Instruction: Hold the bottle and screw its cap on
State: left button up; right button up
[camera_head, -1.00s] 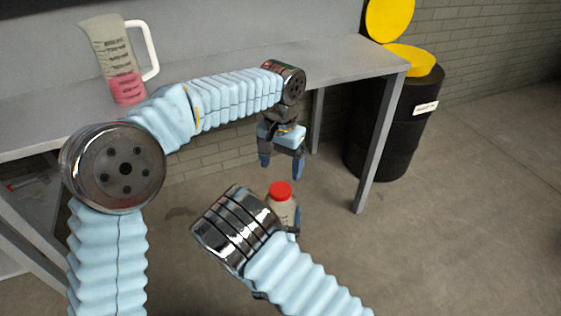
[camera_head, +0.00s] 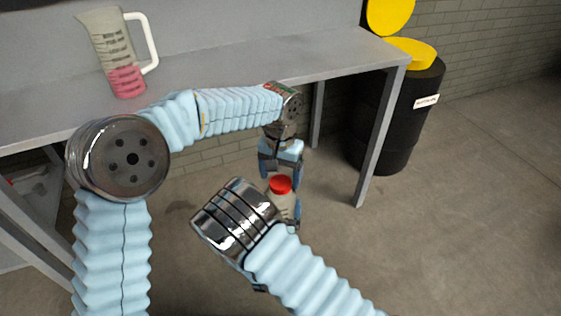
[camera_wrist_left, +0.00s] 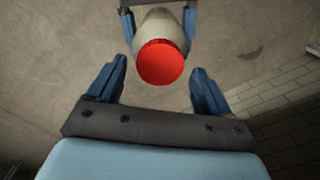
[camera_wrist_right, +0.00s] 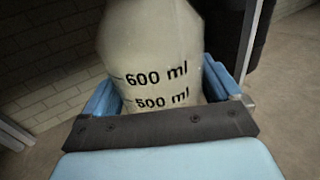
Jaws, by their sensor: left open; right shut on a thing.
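The bottle (camera_head: 283,204) is pale and translucent, with a red cap (camera_head: 280,184) on its top. In the right wrist view the bottle (camera_wrist_right: 155,60) fills the space between the fingers, and its 600 ml and 500 ml marks show. My right gripper (camera_wrist_right: 170,95) is shut on the bottle's body. My left gripper (camera_head: 282,180) is open, with its fingers around the cap's height. In the left wrist view the red cap (camera_wrist_left: 160,62) lies between and a little beyond the open left fingers (camera_wrist_left: 160,85), with gaps on both sides. Whether the cap is threaded cannot be told.
A grey table (camera_head: 200,88) runs along the wall and bears a measuring jug (camera_head: 118,55) with pink liquid. A black drum (camera_head: 395,130) with a yellow lid stands at the right. The floor right of the bottle is clear.

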pick_arm(q)
jog(key=shift+f, duration=0.95)
jog(key=c, duration=1.1)
jog(key=o, duration=1.3)
jog(key=shift+c, duration=0.2)
jog(key=shift+r, duration=0.1)
notch_tip(320, 180, up, 12)
